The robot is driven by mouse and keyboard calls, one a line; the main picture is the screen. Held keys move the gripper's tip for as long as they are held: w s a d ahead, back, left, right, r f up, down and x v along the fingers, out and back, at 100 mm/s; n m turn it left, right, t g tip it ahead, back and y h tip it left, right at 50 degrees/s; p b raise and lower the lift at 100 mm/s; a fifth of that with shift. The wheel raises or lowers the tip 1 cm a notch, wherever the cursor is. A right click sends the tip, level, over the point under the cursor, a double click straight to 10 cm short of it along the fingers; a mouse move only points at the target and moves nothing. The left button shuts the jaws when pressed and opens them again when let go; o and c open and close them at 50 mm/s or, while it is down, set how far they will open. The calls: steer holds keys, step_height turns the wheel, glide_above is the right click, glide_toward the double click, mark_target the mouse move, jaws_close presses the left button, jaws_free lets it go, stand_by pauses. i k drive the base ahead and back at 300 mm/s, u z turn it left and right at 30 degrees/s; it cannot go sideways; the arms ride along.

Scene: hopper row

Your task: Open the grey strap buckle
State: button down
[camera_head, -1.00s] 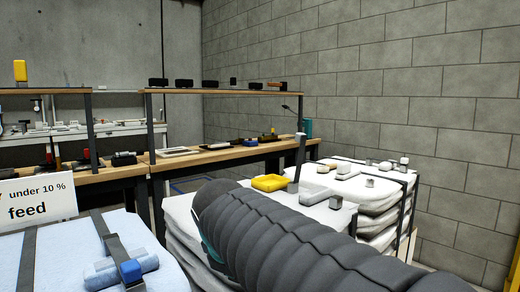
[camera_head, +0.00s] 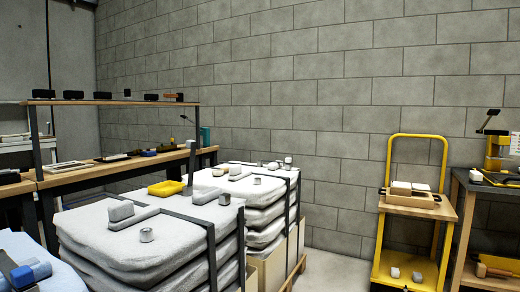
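A stack of white sacks (camera_head: 85,238) stands left of centre, bound by dark straps (camera_head: 211,258). A small dark grey block (camera_head: 224,199) sits at the strap on the top sack's right side; it looks like a grey buckle, but it is too small to tell whether it is latched. A blue buckle (camera_head: 21,277) lies on a strap over a pale blue sack (camera_head: 15,242), cut off at the lower left. My gripper is not in view.
A second strapped stack (camera_head: 266,220) stands behind. A yellow trolley (camera_head: 440,235) and dark table (camera_head: 510,186) stand right. Floor between stacks and trolley is clear.

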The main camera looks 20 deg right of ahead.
mark_target(191, 145)
steer(key=z, duration=0.85)
steer(key=i, duration=0.75)
steer(key=u, duration=0.25)
